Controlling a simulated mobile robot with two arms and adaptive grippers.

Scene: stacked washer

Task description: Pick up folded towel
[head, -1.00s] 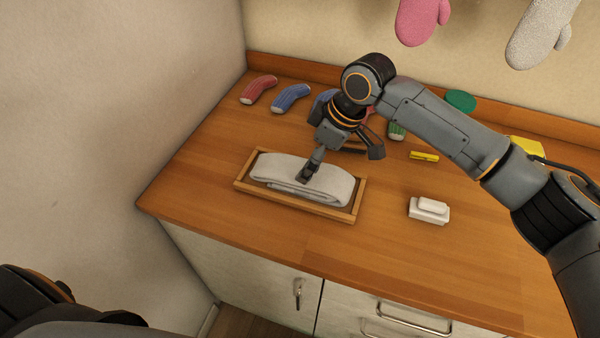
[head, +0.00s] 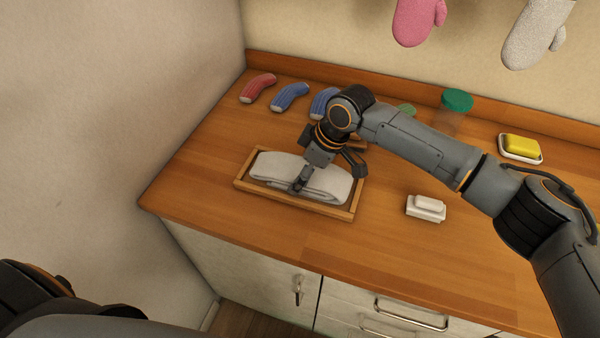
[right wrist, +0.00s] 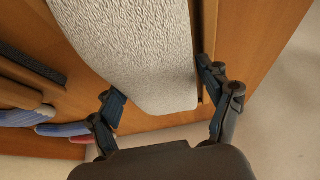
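The folded towel (head: 325,184), pale grey-white, lies in a shallow wooden tray (head: 285,203) on the counter. My right gripper (head: 328,174) is low over the towel with its fingers spread, one at the near side and one toward the far right. In the right wrist view, the towel (right wrist: 140,45) extends between the two open fingers of the gripper (right wrist: 160,88). Whether the fingers touch it is not clear. The gripper and wrist hide part of the towel in the head view. My left gripper is not in view.
Several striped socks (head: 290,97) lie behind the tray. A white block-like item (head: 426,208) is to its right. A yellow sponge (head: 522,146) on a white dish and a green-lidded jar (head: 457,101) stand farther back. A wall (head: 120,100) bounds the left side.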

